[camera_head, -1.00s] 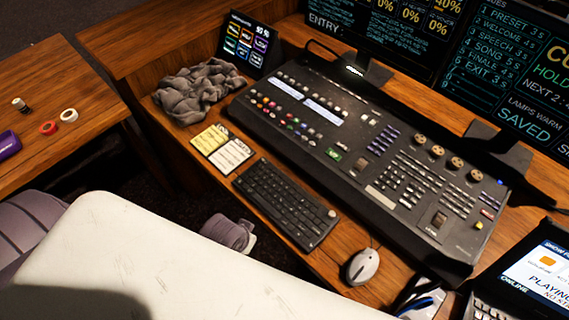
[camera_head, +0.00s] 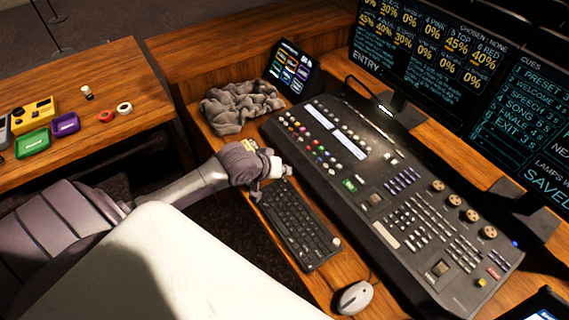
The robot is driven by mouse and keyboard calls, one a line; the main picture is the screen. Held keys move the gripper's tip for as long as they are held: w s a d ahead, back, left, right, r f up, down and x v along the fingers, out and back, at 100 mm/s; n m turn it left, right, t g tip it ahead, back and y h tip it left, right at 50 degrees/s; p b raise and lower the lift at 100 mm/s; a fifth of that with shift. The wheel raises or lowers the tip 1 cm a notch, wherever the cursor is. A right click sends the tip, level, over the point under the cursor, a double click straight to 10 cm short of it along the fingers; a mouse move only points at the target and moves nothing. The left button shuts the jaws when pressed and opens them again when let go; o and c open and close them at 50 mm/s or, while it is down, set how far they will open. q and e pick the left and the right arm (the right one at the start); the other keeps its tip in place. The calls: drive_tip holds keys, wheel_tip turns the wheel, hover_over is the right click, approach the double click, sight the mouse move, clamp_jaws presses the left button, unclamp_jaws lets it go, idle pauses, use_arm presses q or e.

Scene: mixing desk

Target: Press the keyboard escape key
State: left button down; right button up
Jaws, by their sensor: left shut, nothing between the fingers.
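The black keyboard (camera_head: 303,232) lies on the wooden desk in front of the mixing console, running from the far left end down to the right. My left gripper (camera_head: 260,190) reaches in from the left and is shut and empty. It is over the keyboard's far left end and covers that corner. The escape key cannot be made out there. I cannot tell whether the fingertips touch a key or hover above it. My right gripper is not in view.
The large mixing console (camera_head: 375,190) stands just behind the keyboard. A white mouse (camera_head: 354,298) lies near its right end. A crumpled grey cloth (camera_head: 232,106) and a small tablet (camera_head: 289,68) sit at the far left. My left wrist mostly hides the note cards.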

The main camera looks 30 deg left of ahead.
use_arm(q)
drive_tip(key=shift+n+t, duration=0.4)
drive_tip(key=shift+n, duration=0.4)
drive_tip(key=w+a+r, duration=0.2)
drive_tip(key=w, duration=0.1)
drive_tip(key=shift+a+r, duration=0.3)
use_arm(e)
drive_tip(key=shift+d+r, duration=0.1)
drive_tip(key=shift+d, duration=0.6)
use_arm(q)
drive_tip(key=shift+f, duration=0.1)
drive_tip(key=b, duration=0.8)
hover_over(283, 181)
wheel_tip(283, 181, down, 7)
drive_tip(key=shift+r, duration=0.1)
drive_tip(key=shift+f, duration=0.95)
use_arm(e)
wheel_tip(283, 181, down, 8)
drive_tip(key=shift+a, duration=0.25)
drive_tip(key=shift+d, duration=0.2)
use_arm(q)
drive_tip(key=shift+f, duration=0.1)
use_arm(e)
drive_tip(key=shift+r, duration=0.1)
